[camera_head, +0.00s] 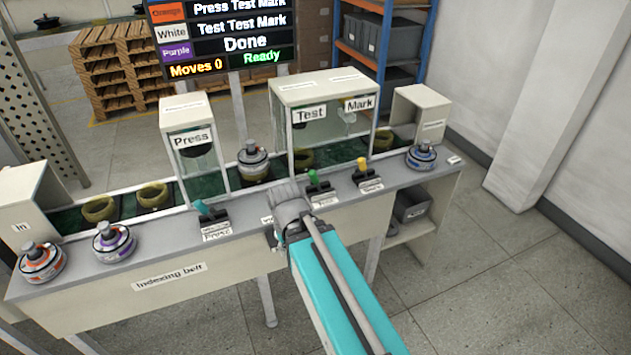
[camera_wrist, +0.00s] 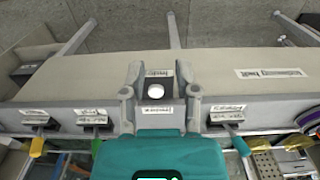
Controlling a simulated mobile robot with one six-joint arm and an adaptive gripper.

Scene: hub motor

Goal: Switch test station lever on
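The test station (camera_head: 310,113) is a glazed housing with a "Test" sign over the belt. In front of it a green lever (camera_head: 313,178) stands on a dark base with a label too small to read. The green lever also shows at the lower left of the wrist view (camera_wrist: 96,146). My gripper (camera_head: 280,222) is over the bench's front edge, left of the green lever and apart from it. In the wrist view the fingers (camera_wrist: 158,78) are spread and empty, with a round white button (camera_wrist: 156,91) on a dark block seen between them.
A yellow lever (camera_head: 362,164) stands right of the green one, by the Mark sign. A teal lever (camera_head: 203,208) stands left, by the press station (camera_head: 192,139). Hub motors sit on the bench ends (camera_head: 41,262) (camera_head: 421,156) and one on the belt (camera_head: 253,160). A screen reads "Moves 0" and "Ready".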

